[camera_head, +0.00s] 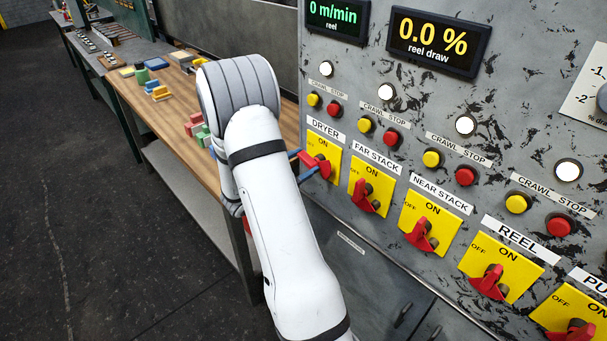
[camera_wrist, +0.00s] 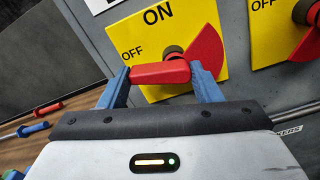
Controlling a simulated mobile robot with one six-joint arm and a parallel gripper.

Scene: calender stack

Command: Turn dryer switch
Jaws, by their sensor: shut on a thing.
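The dryer switch is a yellow plate (camera_head: 331,152) under the DRYER label, with a red handle (camera_head: 322,165) on it. In the wrist view the plate (camera_wrist: 205,22) shows ON at the top and OFF at the left. The red handle (camera_wrist: 160,73) lies across between the two blue fingers, and a red fan-shaped part (camera_wrist: 204,52) shows to its right. My gripper (camera_wrist: 162,82) is shut on the handle, one finger at each end of it. In the head view my gripper (camera_head: 306,164) is partly hidden behind my white arm. I cannot tell the exact switch position.
Similar yellow switches for FAR STACK (camera_head: 371,190), NEAR STACK (camera_head: 431,222) and REEL (camera_head: 502,262) run to the right, close by. Above are crawl and stop buttons and a reel draw display (camera_head: 436,41). A wooden bench (camera_head: 186,95) with coloured blocks stands left; the floor (camera_head: 70,190) is clear.

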